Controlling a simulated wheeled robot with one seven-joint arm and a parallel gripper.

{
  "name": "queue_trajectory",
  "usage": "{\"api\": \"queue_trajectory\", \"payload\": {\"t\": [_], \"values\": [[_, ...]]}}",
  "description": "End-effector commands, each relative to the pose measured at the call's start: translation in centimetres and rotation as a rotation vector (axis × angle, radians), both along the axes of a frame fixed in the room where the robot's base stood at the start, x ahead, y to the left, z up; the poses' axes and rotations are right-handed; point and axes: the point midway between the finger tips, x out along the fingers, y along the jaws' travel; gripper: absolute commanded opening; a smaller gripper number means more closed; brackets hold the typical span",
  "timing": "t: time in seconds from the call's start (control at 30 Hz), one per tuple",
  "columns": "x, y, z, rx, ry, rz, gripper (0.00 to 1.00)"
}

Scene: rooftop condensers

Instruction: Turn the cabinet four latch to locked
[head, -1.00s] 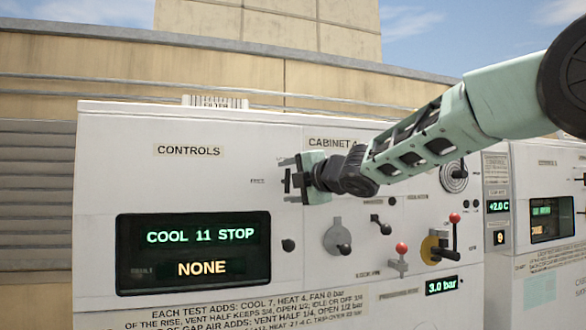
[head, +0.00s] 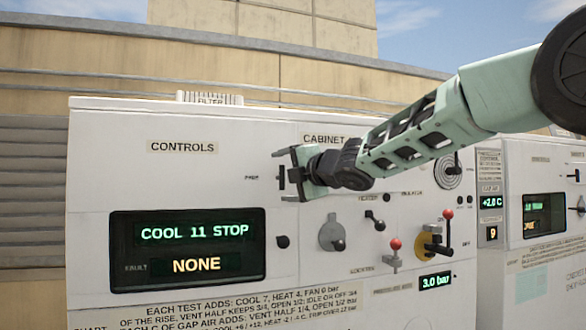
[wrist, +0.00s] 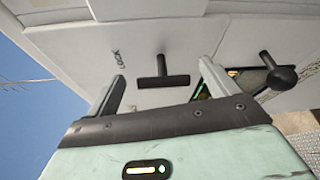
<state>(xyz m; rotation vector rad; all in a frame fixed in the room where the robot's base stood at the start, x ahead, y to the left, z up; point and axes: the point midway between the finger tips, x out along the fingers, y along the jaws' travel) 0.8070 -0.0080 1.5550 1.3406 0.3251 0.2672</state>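The latch is a small black T-shaped handle (wrist: 163,80) on the white cabinet face, beside a label that seems to read LOCK. In the head view a dark upright bar, likely the same handle (head: 281,178), shows at the left of my gripper (head: 287,174). In the wrist view my gripper (wrist: 162,88) is open, with one pale finger on each side of the handle. Neither finger visibly touches it. The CABINET label (head: 323,139) is partly hidden by my arm, so its number cannot be read fully.
A round-knobbed lever (head: 332,235), small black lever (head: 375,219), red-knobbed levers (head: 394,250) and yellow-based handle (head: 430,243) sit below and right of my gripper. A controls display (head: 190,250) is at lower left. Another cabinet (head: 545,210) stands at right.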

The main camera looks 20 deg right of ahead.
Motion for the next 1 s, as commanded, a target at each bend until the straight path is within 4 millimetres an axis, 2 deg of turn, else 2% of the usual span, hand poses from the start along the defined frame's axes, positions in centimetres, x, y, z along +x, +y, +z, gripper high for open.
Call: {"api": "queue_trajectory", "payload": {"t": [0.13,0.27,0.77,1.0], "values": [[-0.8,-0.3,0.2,-0.001,0.000,0.000,0.87],[-2.9,-1.1,0.4,0.000,-0.001,0.000,0.87],[-13.8,-5.5,1.8,0.000,-0.004,-0.002,0.87],[-14.5,-5.7,1.9,0.004,0.010,0.013,0.87]]}}
